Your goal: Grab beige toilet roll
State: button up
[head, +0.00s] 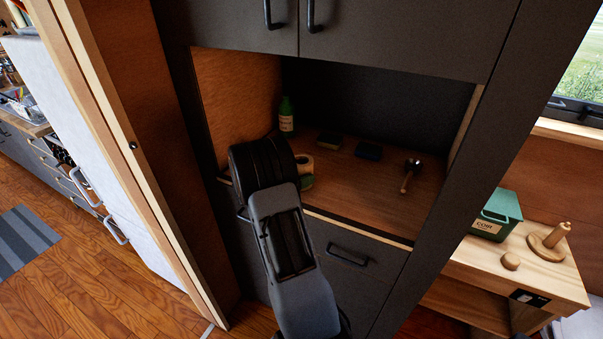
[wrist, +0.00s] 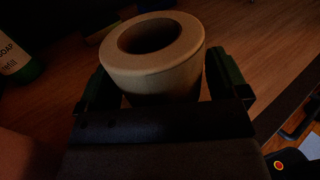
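The beige toilet roll (wrist: 165,73) stands upright in the wrist view, its round hole facing up. It also shows in the head view (head: 305,160), partly hidden behind my arm, on the wooden shelf of the dark cabinet. My gripper (wrist: 167,88) has one dark green finger on each side of the roll. The fingers are spread wide, with the roll between them. A narrow gap seems to show at the right finger; contact at the left finger is hard to tell. The roll's lower part is hidden behind the gripper body.
A green soap bottle (head: 286,115) stands at the shelf's back left. Two dark blocks, one of them blue (head: 368,150), lie behind the roll. A wooden-handled brush (head: 409,175) lies to the right. The cabinet's side walls and upper doors (head: 390,35) enclose the niche.

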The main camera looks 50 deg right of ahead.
jog(key=c, duration=0.7)
